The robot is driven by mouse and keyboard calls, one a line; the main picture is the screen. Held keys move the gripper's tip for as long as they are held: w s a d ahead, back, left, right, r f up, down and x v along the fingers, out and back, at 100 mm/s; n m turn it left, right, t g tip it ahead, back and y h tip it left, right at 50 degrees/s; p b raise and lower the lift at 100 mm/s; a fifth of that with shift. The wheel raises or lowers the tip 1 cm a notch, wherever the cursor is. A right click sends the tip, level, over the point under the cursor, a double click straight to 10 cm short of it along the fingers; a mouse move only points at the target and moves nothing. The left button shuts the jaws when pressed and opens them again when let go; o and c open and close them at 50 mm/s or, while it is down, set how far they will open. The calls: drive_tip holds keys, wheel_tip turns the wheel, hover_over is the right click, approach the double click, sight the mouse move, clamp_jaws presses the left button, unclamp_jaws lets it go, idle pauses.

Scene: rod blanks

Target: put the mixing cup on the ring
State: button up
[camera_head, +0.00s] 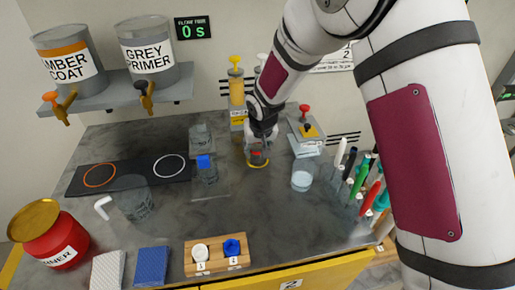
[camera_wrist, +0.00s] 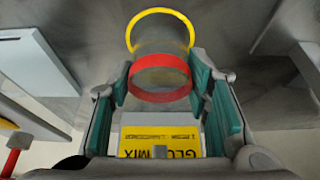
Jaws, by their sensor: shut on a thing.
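My gripper (camera_wrist: 160,88) is shut on the mixing cup (camera_wrist: 160,60), a see-through grey cup with a red band, with one green-padded finger on each side. In the head view the cup (camera_head: 257,155) shows small beneath my gripper (camera_head: 259,145). A yellow ring (camera_wrist: 131,34) lies on the grey worktop, around the cup's far end in the wrist view. It also shows in the head view (camera_head: 258,165), directly below the cup. I cannot tell whether the cup's base touches the worktop. My gripper partly hides the cup in the head view.
A yellow dispenser (camera_head: 237,88) stands behind my gripper. A blue-marked bottle (camera_head: 206,172) stands to its left, a clear cup (camera_head: 302,180) to its right. A black mat (camera_head: 130,176) has orange and white rings. Upright pens crowd the right side.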

drive_tip(key=shift+f, duration=0.25)
drive_tip(key=shift+f, duration=0.1)
drive_tip(key=shift+f, duration=0.1)
drive_tip(key=o, duration=0.8)
drive_tip(key=shift+o, duration=0.2)
drive_tip(key=v, duration=1.2)
drive_tip(key=shift+p, duration=0.35)
